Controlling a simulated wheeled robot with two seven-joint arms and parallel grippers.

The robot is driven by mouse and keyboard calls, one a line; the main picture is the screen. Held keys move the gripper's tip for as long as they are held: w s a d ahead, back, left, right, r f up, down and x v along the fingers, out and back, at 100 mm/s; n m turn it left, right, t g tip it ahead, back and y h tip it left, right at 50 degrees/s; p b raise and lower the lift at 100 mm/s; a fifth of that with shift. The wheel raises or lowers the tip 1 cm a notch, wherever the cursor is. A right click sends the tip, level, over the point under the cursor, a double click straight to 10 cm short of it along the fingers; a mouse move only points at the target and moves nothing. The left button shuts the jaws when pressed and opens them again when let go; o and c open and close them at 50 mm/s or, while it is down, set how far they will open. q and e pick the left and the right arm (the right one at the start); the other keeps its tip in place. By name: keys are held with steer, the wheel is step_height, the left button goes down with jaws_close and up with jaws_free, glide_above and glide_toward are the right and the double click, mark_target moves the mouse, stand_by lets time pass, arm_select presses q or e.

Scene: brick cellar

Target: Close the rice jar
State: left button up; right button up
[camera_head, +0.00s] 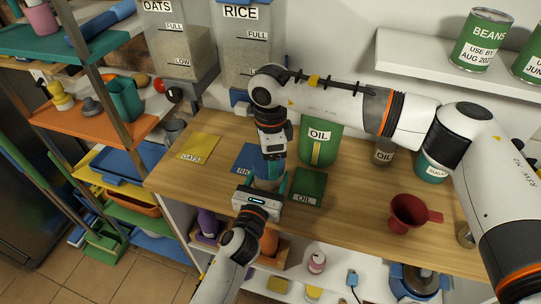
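The rice jar (267,184) stands on the blue RICE mat (245,158) on the wooden counter. It is mostly covered by my two grippers, and only a bluish part of its body shows. My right gripper (271,158) points down over the jar's top, so the lid and mouth are hidden. My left gripper (266,188) is level at the front of the jar, its body covering the jar's lower part. The fingertips of both grippers are hidden, so their opening and any grip on jar or lid do not show.
A green OIL mat (307,187) lies right of the jar, a yellow OATS mat (198,148) left. A green OIL container (322,139) stands behind. A red funnel (407,212) is at right. RICE (241,45) and OATS (174,47) dispensers hang at the back.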

steer(key=shift+f, duration=0.55)
